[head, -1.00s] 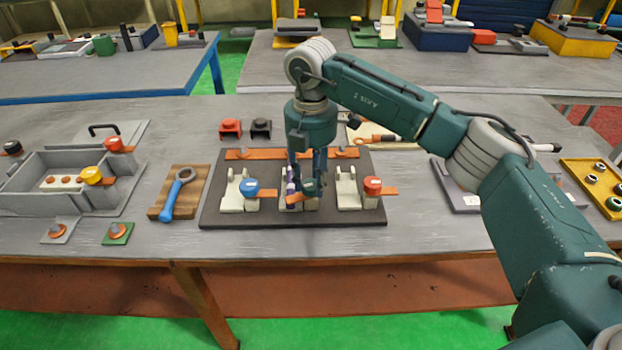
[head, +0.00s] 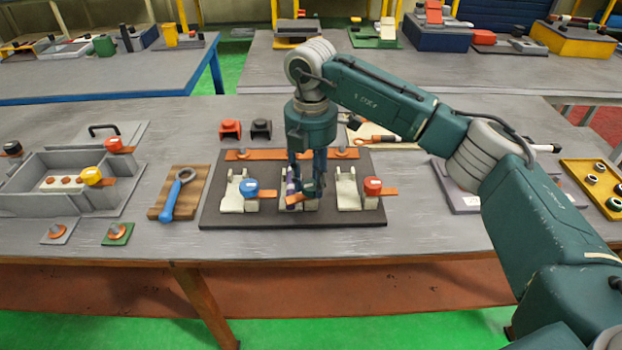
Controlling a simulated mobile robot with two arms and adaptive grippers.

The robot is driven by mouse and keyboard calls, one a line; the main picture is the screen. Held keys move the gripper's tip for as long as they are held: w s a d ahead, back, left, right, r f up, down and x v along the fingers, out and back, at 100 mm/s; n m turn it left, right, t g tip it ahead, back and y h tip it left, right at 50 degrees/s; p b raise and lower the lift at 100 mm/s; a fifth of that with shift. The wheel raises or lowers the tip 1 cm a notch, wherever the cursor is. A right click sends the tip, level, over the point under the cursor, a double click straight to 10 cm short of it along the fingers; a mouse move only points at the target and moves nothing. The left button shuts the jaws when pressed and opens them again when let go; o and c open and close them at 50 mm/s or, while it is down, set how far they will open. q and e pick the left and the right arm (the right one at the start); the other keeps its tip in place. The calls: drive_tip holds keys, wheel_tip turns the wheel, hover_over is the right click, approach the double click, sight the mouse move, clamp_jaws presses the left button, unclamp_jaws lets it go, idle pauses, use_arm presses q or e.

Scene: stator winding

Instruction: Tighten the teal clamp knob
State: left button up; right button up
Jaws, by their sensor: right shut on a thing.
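The teal clamp knob (head: 308,188) sits on the middle clamp of a dark base board (head: 230,221). My right gripper (head: 307,190) points down over it, shut on the knob, and its fingers hide much of it. An orange strip (head: 296,199) and a purple piece (head: 290,182) show beside the fingers. A blue knob (head: 249,187) is on the left clamp and a red knob (head: 372,185) on the right clamp. My left gripper is not in view.
A wooden block with a blue wrench (head: 176,195) lies left of the board. A yellow tray (head: 566,170) of rings is at the right. Bare table lies in front of the board.

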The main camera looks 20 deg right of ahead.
sight(311, 184)
drive_tip(key=shift+w+r, duration=0.2)
drive_tip(key=shift+r, duration=0.1)
drive_tip(key=o, duration=1.1)
drive_tip(key=shift+o, duration=0.5)
drive_tip(key=shift+s+f, duration=0.1)
drive_tip(key=shift+s, duration=0.05)
wheel_tip(311, 184, up, 12)
